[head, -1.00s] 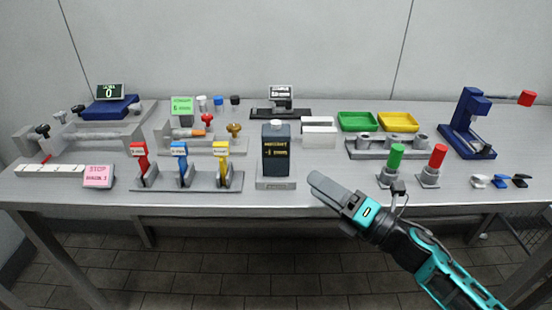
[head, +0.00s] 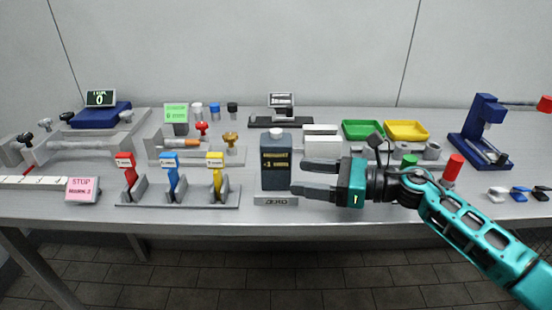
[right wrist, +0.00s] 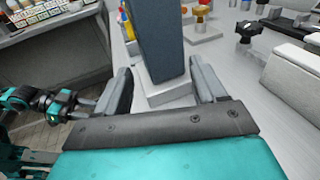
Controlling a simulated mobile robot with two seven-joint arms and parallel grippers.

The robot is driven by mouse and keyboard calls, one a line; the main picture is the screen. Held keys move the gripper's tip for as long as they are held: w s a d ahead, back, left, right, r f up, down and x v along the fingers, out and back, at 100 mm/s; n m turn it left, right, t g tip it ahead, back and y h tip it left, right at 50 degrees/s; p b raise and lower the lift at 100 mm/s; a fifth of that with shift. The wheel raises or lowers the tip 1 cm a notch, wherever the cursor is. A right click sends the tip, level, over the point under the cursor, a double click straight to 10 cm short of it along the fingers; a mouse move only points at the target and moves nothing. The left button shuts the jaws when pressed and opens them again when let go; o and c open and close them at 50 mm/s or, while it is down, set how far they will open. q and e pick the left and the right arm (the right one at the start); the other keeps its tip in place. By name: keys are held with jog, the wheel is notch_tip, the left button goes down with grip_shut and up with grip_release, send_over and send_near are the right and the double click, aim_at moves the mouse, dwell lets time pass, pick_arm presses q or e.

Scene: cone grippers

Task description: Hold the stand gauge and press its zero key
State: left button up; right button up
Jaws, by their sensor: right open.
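The stand gauge (head: 276,170) is a dark upright block with a white cap and a yellow reading on its face. It stands upright on a grey base (head: 262,201) whose front is marked ZERO. My right gripper (head: 298,176) is open and level, its fingertips just to the right of the gauge. In the right wrist view the dark gauge body (right wrist: 158,40) rises in front of the opening between the two fingers (right wrist: 162,90); I see no clear contact. Part of my left arm, with its dark gripper end (right wrist: 75,105), shows small at the left there; its jaws are unclear.
Red, blue and yellow levers (head: 171,178) stand left of the gauge. White blocks (head: 322,140) are behind my right gripper. Green (head: 409,160) and red (head: 453,166) posts are close to my right arm. The table's front edge is bare near the gauge.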

aim_at(282, 174)
jog(key=b+x, duration=0.1)
jog(key=x, duration=0.3)
jog(key=shift+w+a+f, duration=0.1)
jog(key=shift+a+f, duration=0.05)
jog(key=shift+a, duration=0.15)
jog(key=shift+w+a, duration=0.15)
jog(key=shift+a, duration=0.4)
pick_arm(q)
jog(key=shift+f, duration=0.65)
jog(key=shift+w+r, duration=0.1)
pick_arm(e)
jog(key=shift+c, duration=0.6)
pick_arm(q)
jog(key=shift+w+r, duration=0.1)
pick_arm(e)
jog(key=c, duration=0.5)
pick_arm(q)
jog(key=shift+s+f, duration=0.2)
jog(key=shift+s, duration=0.05)
grip_shut()
pick_arm(e)
jog(key=shift+o, duration=0.2)
pick_arm(q)
jog(key=shift+w, duration=0.1)
